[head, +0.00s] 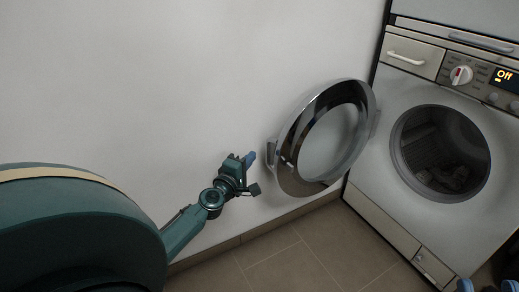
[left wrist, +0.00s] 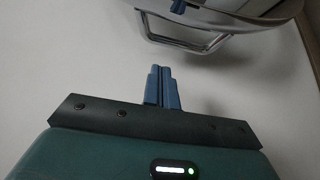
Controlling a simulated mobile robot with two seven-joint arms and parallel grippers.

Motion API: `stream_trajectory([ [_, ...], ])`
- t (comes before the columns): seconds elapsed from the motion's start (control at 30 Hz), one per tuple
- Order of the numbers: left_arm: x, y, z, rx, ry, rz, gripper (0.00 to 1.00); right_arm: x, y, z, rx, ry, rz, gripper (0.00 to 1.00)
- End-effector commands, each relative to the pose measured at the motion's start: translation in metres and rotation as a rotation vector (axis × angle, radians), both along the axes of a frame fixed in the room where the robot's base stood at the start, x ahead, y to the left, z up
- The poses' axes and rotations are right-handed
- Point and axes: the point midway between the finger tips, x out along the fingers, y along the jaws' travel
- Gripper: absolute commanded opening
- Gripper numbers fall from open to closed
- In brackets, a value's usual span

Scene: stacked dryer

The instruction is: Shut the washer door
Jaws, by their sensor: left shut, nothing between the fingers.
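The washer door (head: 292,135) is a round silver ring with a clear middle. It stands wide open to the left of the washer (head: 380,172), near the white wall. The washer's round opening (head: 398,150) is uncovered, with dark contents inside. My left gripper (head: 251,158) is shut and empty, just left of the door's outer edge. In the left wrist view, its blue fingers (left wrist: 162,85) are together, below the door's rim and a silver handle (left wrist: 190,44), with a visible gap. My right gripper (head: 488,286) shows only blue fingertips, apart, at the bottom right corner.
The white wall (head: 150,80) runs close behind the left arm and door. The tiled floor (head: 290,262) in front of the washer is clear.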

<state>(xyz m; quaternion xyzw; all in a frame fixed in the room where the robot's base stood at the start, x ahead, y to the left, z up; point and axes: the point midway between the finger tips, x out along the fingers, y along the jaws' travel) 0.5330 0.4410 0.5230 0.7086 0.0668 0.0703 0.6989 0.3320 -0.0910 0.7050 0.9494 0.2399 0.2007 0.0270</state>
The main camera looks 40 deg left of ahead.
Motion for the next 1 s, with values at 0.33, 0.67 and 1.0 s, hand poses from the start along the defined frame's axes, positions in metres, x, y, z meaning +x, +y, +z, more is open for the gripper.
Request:
stream_trajectory([
  [0.33, 0.056, 0.011, -0.001, 0.002, -0.001, -0.001, 0.00, 0.003, -0.002, 0.012, -0.013, -0.117, 0.002, 0.36],
  [0.67, 0.067, 0.013, 0.000, 0.004, 0.001, -0.002, 0.00, 0.003, -0.002, 0.020, -0.017, -0.162, 0.002, 0.36],
  [1.0, 0.067, 0.010, 0.000, 0.002, 0.001, 0.001, 0.00, 0.003, -0.002, 0.022, -0.016, -0.158, 0.002, 0.36],
])
